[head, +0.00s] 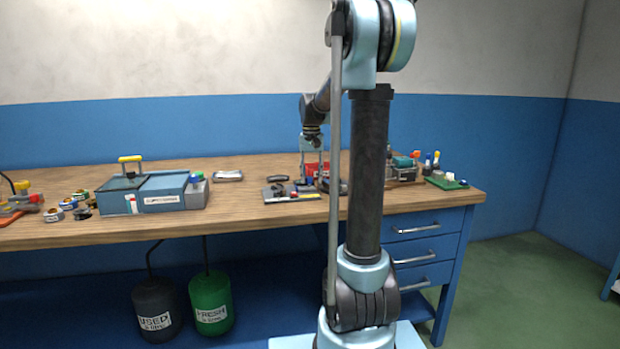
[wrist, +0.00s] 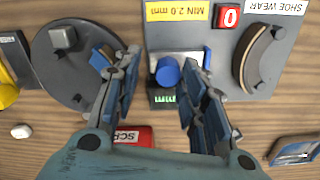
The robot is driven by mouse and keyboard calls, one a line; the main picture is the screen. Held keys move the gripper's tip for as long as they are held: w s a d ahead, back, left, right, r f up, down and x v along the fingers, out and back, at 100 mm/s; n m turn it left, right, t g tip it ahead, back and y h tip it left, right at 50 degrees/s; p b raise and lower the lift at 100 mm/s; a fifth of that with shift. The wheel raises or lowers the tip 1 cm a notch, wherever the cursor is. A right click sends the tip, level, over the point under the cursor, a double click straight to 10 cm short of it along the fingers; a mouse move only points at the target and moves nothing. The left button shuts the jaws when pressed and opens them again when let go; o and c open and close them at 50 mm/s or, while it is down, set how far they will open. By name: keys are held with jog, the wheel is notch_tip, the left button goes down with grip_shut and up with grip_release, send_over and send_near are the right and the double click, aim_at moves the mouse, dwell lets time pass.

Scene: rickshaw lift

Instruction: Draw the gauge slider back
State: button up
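The gauge is a grey plate (wrist: 200,28) with a yellow "MIN 2.0 mm" label, a red "0" tag and "SHOE WEAR" lettering. A blue round knob (wrist: 167,71), apparently on the slider, stands at its lower left part beside a dark block with green marks (wrist: 163,98).
A curved brake shoe (wrist: 254,58) lies on the plate's right side. A dark round disc (wrist: 70,80) with a grey block is close to the left finger. A red "SCR..." container (wrist: 133,135) is near the fingers. A blue case (head: 165,190) stands farther left on the bench.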

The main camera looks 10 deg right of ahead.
jog(key=shift+s+a, duration=0.1)
jog(key=shift+a, duration=0.05)
jog(key=shift+r, duration=0.3)
notch_tip(320, 180, up, 11)
jog(key=shift+r, duration=0.15)
dwell(0.3)
jog(key=s+d+f+n+t, duration=0.1)
jog(key=s+f, duration=0.4)
jog(key=s, duration=0.5)
jog(key=s+f, duration=0.5)
jog(key=s, duration=0.5)
jog(key=s+d+f+n+t, duration=0.1)
jog(key=s+f, duration=1.4)
jog(key=f, duration=0.2)
